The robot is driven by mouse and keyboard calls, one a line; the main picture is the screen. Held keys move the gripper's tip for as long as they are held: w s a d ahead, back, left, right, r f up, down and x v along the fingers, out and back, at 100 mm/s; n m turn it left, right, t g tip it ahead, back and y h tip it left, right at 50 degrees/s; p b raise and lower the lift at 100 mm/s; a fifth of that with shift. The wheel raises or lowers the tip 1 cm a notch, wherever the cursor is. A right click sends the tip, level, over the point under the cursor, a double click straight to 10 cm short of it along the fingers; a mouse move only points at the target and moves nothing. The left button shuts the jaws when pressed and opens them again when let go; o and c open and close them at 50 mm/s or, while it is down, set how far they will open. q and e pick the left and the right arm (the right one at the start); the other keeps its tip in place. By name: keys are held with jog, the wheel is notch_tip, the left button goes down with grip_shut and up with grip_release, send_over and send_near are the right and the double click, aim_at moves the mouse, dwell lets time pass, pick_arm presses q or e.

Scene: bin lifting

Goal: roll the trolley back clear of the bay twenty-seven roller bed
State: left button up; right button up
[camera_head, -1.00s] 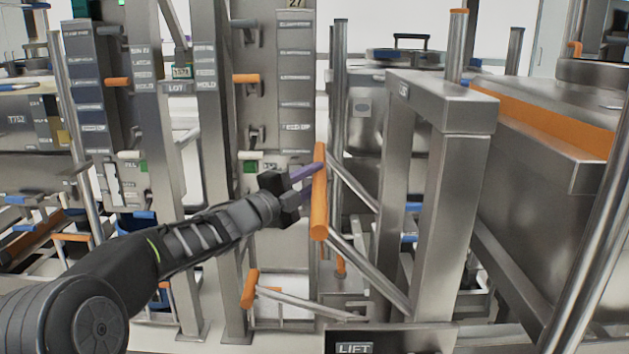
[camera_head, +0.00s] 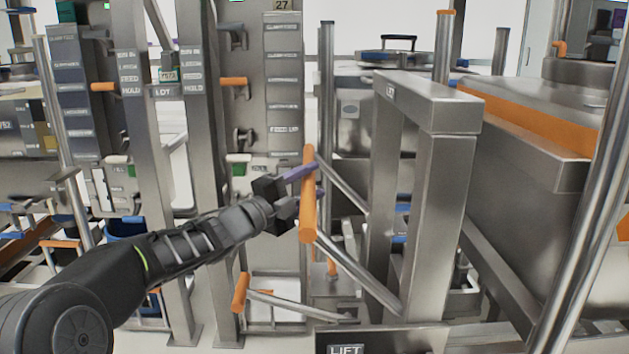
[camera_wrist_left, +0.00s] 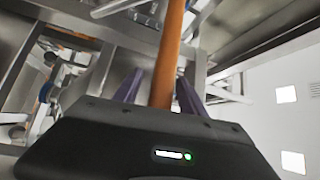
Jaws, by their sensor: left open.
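The steel trolley frame (camera_head: 445,190) stands right of centre in the head view, with a LIFT plate (camera_head: 346,350) low at its front. An upright orange handle (camera_head: 308,222) joins slanting steel bars that run to the frame. My left gripper (camera_head: 309,182) is at the handle's upper half, its purple fingers open. In the left wrist view the orange handle (camera_wrist_left: 170,55) passes between the two fingers (camera_wrist_left: 158,92), with a visible gap at each side. I cannot tell whether it touches the palm. My right gripper is not in view. The roller bed cannot be clearly made out.
A column marked 27 (camera_head: 282,90) stands behind the handle. A second orange handle (camera_head: 240,292) sits lower left. A large steel bin with an orange band (camera_head: 535,112) fills the right side, behind a slanting steel post (camera_head: 590,200). Pale floor shows at lower left.

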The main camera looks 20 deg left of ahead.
pick_arm(q)
jog(key=r+v, duration=0.1)
jog(key=v, duration=0.5)
jog(key=shift+s+a+f, duration=0.2)
jog(key=shift+s+f, duration=0.05)
jog(key=shift+f, duration=0.15)
